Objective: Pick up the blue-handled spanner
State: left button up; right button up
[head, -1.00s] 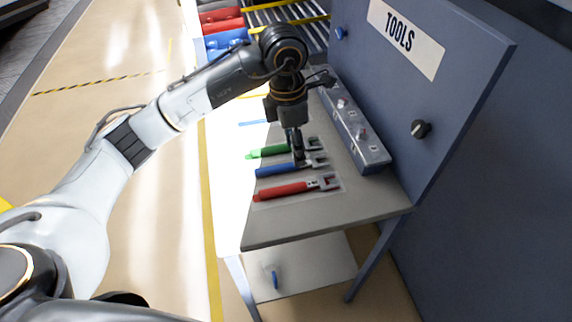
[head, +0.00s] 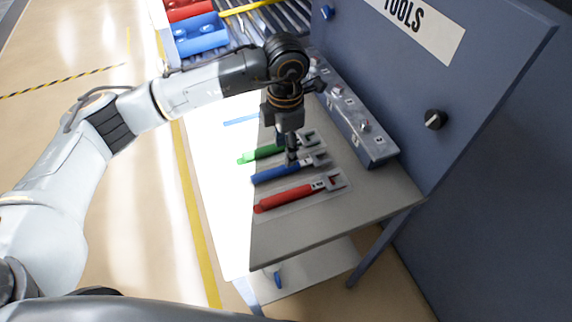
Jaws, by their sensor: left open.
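The blue-handled spanner (head: 273,174) lies on the grey bench top, between a green-handled spanner (head: 258,154) and a red-handled spanner (head: 286,198). Its handle points left and its metal head points right. My left gripper (head: 291,158) points down over the blue-handled spanner, near where the handle meets the metal. Its fingers are open and hide a small part of the spanner and of the green one. I cannot tell whether the fingers touch it. My right gripper is not in view.
A grey box with knobs (head: 362,128) runs along the back of the bench (head: 325,222), in front of a blue panel with a TOOLS sign (head: 420,22). A lower shelf (head: 310,275) is under the bench. The bench front is clear.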

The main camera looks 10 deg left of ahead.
aim_at(269, 174)
pick_arm(q)
jog(key=shift+s+d+f+p, duration=0.1)
jog(key=shift+s+f+p, duration=0.1)
jog(key=shift+f+p, duration=0.35)
jog(key=shift+s+d+f+p, duration=0.15)
jog(key=shift+f+p, duration=0.25)
jog(key=shift+f, duration=0.25)
notch_tip(269, 174, down, 2)
jog(key=shift+f, duration=0.15)
jog(key=shift+a+f, duration=0.1)
jog(key=shift+f, duration=0.3)
jog(key=shift+c, duration=0.7)
jog(key=shift+w, duration=0.1)
grip_shut()
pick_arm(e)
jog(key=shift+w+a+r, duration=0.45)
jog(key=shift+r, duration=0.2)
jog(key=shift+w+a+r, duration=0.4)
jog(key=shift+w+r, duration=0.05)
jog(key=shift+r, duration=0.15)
